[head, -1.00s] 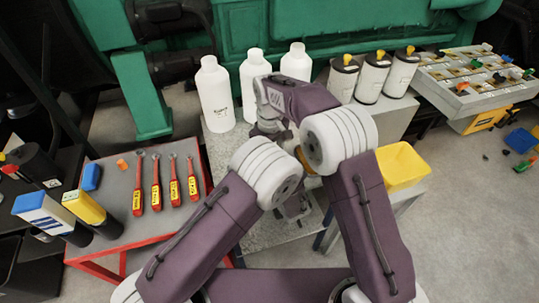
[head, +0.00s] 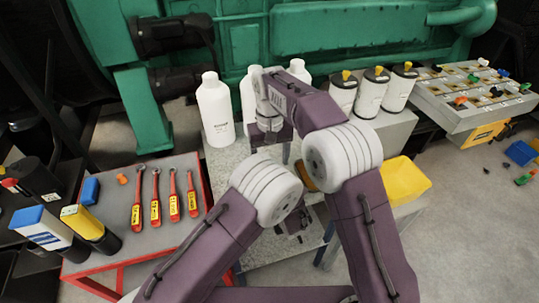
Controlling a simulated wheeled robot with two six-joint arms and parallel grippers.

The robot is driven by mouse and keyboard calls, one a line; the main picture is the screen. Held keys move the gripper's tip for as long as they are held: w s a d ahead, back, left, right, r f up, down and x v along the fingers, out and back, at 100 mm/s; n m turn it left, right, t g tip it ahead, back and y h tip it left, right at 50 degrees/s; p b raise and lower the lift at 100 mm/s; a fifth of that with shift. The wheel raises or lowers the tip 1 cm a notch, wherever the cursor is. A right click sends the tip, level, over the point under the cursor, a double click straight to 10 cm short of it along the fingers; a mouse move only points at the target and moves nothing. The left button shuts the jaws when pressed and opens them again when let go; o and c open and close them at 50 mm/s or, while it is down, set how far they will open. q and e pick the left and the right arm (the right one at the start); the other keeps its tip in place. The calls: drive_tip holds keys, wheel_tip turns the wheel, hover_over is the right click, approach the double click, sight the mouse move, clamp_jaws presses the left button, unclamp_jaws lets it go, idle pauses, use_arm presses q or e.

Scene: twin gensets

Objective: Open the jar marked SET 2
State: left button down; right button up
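No label reading SET 2 is legible, so I cannot tell which vessel is the jar. An orange-yellow thing (head: 307,179) shows in the gap between my arms, mostly hidden; it may be the jar. My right gripper (head: 267,145) points down over the grey bench (head: 225,165), in front of the white bottles. Its fingers are too small and dark to read. My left gripper (head: 293,228) is low between the arms, partly hidden behind my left arm's joint; its fingers cannot be made out.
White bottles (head: 215,112) stand at the back of the bench. White canisters with yellow tops (head: 371,95) stand right of them. A yellow bin (head: 404,181) is at the right. Red-handled tools (head: 155,200) lie on the left table (head: 185,238). A sorting tray (head: 450,115) is far right.

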drive_tip(key=m, duration=0.1)
drive_tip(key=r+m, duration=0.1)
drive_tip(key=m, duration=0.1)
drive_tip(key=shift+w+r, duration=0.1)
drive_tip(key=shift+r, duration=0.15)
drive_tip(key=shift+w+a+r+m, duration=0.15)
drive_tip(key=shift+w+r+m, duration=0.05)
drive_tip(key=shift+r+m, duration=0.25)
wheel_tip(320, 180, down, 8)
clamp_jaws()
drive_tip(key=n, duration=0.5)
drive_tip(key=c, duration=1.5)
unclamp_jaws()
drive_tip(key=n, duration=0.5)
